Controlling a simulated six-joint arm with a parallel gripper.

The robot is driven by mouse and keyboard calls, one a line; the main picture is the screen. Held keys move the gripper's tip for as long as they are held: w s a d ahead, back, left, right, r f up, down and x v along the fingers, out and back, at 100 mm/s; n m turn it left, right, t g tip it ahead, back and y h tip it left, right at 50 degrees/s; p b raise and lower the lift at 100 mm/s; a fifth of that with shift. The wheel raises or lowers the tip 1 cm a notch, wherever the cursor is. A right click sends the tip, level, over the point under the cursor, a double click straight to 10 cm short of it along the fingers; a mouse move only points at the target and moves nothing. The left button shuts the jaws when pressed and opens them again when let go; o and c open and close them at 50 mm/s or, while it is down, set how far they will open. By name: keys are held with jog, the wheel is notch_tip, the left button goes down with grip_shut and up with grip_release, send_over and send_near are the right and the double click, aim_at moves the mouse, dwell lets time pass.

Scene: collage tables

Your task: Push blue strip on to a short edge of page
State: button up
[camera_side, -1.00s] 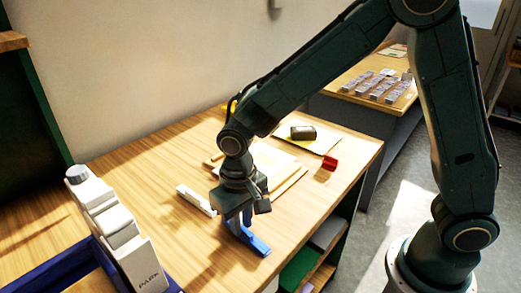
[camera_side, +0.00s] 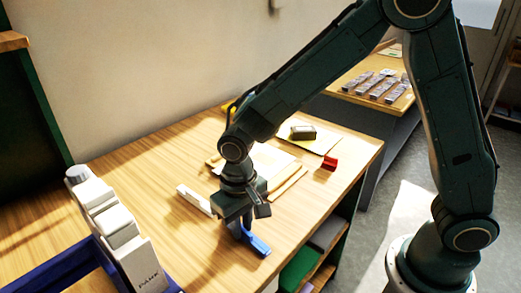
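The blue strip (camera_side: 257,244) lies on the wooden table near its front edge. My gripper (camera_side: 240,232) points down at the strip's left end, with its fingertips low at the strip. The fingers and the strip overlap in this view, so I cannot tell if the gripper is open or shut. The white page (camera_side: 271,161) lies behind my gripper, partly hidden by my arm, with wooden strips along its edges (camera_side: 287,181). The blue strip is apart from the page, in front of it.
A white strip (camera_side: 194,200) lies left of my gripper. A red block (camera_side: 330,163) and a dark block on a sheet (camera_side: 303,132) are at the back right. The table's front edge is close to the blue strip.

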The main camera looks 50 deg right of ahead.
grip_shut()
jog(key=shift+r, duration=0.3)
jog(key=shift+r, duration=2.7)
jog(key=shift+w, duration=0.1)
